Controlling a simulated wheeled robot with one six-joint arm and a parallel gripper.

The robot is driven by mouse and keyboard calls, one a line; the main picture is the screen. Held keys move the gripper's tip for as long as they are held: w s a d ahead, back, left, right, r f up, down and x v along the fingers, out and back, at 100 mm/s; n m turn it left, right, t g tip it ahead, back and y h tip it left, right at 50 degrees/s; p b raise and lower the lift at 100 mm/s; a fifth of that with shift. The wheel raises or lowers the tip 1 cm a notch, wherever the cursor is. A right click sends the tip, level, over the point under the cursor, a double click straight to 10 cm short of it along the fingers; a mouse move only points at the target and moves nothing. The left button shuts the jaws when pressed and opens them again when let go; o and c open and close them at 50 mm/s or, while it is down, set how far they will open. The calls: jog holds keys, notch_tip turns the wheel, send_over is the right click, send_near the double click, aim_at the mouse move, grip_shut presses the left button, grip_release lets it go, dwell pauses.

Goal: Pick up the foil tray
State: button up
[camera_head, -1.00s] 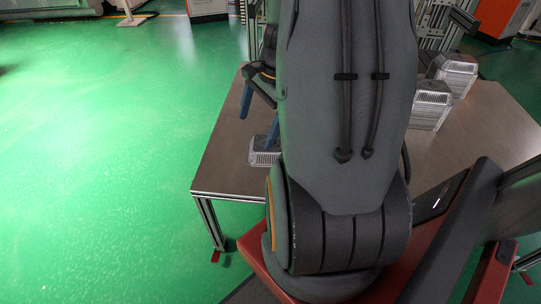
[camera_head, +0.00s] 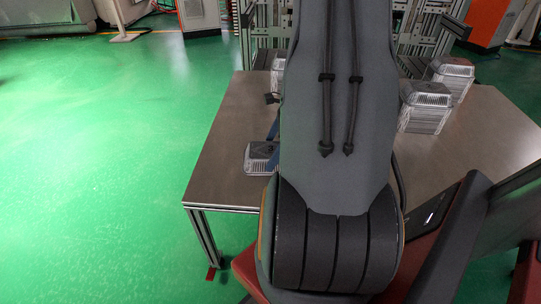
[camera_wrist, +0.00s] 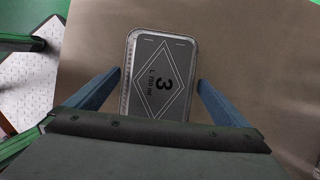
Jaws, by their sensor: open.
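The foil tray (camera_head: 257,163) lies on the table near its left front edge, partly hidden by my arm in the head view. In the wrist view the foil tray (camera_wrist: 160,75) shows a grey lid with a diamond outline and the number 3, and a silvery rim. My gripper (camera_wrist: 160,80) is open, with one blue finger on each side of the tray in the picture and a gap to each side. I cannot tell how high the fingertips are above the table. The tray's near end is hidden behind my gripper's body.
The brown-grey table (camera_head: 215,155) is bare around the tray. Stacks of foil trays stand at the back right (camera_head: 425,108) and farther back (camera_head: 453,75), and another (camera_head: 279,72) is partly behind my arm. Aluminium frames (camera_head: 428,35) rise at the table's back.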

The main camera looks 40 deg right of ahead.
jog(key=shift+w+a+f, duration=0.1)
jog(key=shift+a+f, duration=0.05)
jog(key=shift+f, duration=0.3)
jog(key=c, duration=0.8)
jog(key=shift+r, duration=0.1)
jog(key=shift+c, duration=0.4)
